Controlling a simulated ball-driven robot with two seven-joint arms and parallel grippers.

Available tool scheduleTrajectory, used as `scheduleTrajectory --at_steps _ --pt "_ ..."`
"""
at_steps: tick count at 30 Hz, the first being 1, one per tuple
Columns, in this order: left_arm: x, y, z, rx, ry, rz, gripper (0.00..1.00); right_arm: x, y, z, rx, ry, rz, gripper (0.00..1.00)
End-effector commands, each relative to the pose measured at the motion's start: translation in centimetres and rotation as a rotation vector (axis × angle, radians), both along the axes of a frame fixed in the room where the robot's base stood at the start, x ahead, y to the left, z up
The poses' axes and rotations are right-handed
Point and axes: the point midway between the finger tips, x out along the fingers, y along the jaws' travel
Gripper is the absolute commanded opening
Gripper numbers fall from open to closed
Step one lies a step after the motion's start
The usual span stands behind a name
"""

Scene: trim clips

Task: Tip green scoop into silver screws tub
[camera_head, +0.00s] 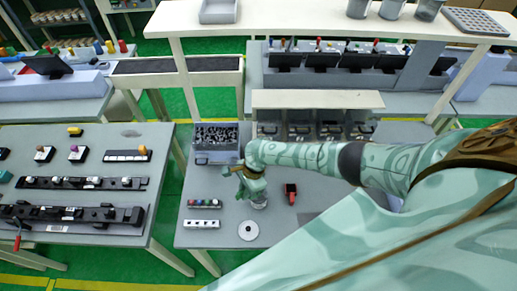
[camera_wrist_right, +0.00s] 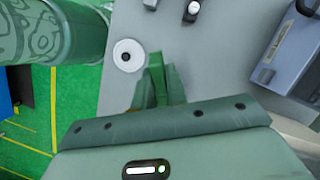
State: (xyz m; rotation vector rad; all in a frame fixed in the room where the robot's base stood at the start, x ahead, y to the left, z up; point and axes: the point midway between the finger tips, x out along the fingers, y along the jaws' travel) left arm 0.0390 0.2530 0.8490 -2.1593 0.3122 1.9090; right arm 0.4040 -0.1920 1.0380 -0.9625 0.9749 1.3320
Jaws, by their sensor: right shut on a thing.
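My right gripper (camera_head: 250,186) hangs over the grey table, close in front of the screws tub. It is shut on a green piece, which I take for the green scoop; gripper and scoop are nearly the same colour and hard to tell apart. In the right wrist view the shut right gripper (camera_wrist_right: 157,82) points away over the table. The grey tub (camera_head: 216,157) holds many small dark and silver screws and stands behind and left of the gripper. Its blue-grey wall also shows in the right wrist view (camera_wrist_right: 292,62). My left gripper is out of view.
A white disc with a dark centre (camera_head: 248,230) lies in front of the gripper. A silvery round thing (camera_head: 259,203) is partly hidden below it. A red and black block (camera_head: 291,193) lies to the right. Small bins (camera_head: 300,130) stand under a shelf (camera_head: 318,99) behind.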

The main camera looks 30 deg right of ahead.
Motion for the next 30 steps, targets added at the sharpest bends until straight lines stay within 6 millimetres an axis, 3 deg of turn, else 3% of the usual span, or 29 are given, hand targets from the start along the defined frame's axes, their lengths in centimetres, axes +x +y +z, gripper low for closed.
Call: scheduleTrajectory --at_steps 11,17,24,30 --pt "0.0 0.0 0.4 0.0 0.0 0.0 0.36 0.0 0.0 0.1 -0.017 0.001 0.0 0.0" --pt "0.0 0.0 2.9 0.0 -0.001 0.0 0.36 0.0 0.1 1.9 -0.111 0.0 0.002 0.0" --pt "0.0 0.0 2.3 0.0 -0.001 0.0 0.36 0.0 0.1 3.6 -0.295 0.004 0.004 0.0" --pt "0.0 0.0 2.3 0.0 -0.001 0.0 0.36 0.0 0.0 3.9 -0.326 0.004 0.0 0.0"
